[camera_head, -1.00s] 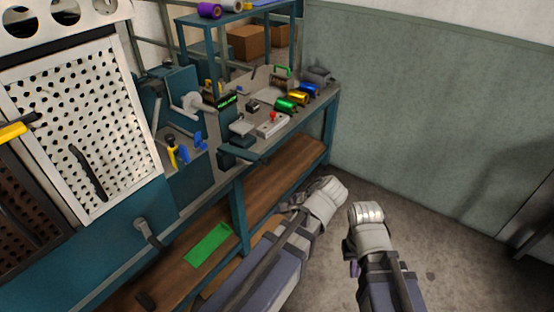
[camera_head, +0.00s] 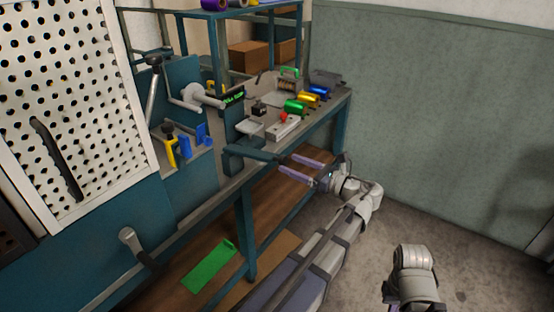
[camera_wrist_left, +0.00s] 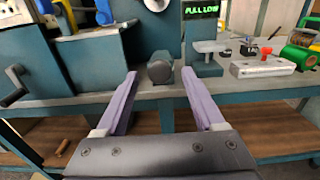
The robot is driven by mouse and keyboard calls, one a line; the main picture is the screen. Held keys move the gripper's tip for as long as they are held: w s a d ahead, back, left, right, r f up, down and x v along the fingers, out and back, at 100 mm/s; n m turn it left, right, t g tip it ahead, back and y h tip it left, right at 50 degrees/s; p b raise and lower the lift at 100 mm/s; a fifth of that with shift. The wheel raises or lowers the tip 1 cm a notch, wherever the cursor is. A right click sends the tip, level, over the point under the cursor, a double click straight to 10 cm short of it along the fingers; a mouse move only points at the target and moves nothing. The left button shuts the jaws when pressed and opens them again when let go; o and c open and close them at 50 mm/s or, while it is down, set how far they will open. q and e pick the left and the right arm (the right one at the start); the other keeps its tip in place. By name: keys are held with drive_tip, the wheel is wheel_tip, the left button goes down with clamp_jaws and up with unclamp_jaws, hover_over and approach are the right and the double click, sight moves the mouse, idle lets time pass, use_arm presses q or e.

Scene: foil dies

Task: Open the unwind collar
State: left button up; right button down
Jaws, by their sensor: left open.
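The unwind collar cannot be told for sure. A pale round hub with a short shaft (camera_head: 192,95) stands on the bench, left of the green-lettered display (camera_head: 233,97). Part of the shaft (camera_wrist_left: 157,4) shows at the top of the left wrist view. My left gripper (camera_head: 286,163) is open and empty at the bench's front edge, right of and below the hub. My right gripper is out of view.
Green, gold and blue rolls (camera_head: 296,106) lie toward the bench's far end, near a pale box with a red button (camera_head: 283,127). Yellow and blue clamps (camera_head: 170,146) stand at the left. A perforated white panel (camera_head: 75,95) is at far left.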

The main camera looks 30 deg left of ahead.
sight(275, 156)
use_arm(q)
drive_tip(key=a, duration=0.7)
drive_tip(key=shift+w, duration=0.25)
clamp_jaws()
idle(0.3)
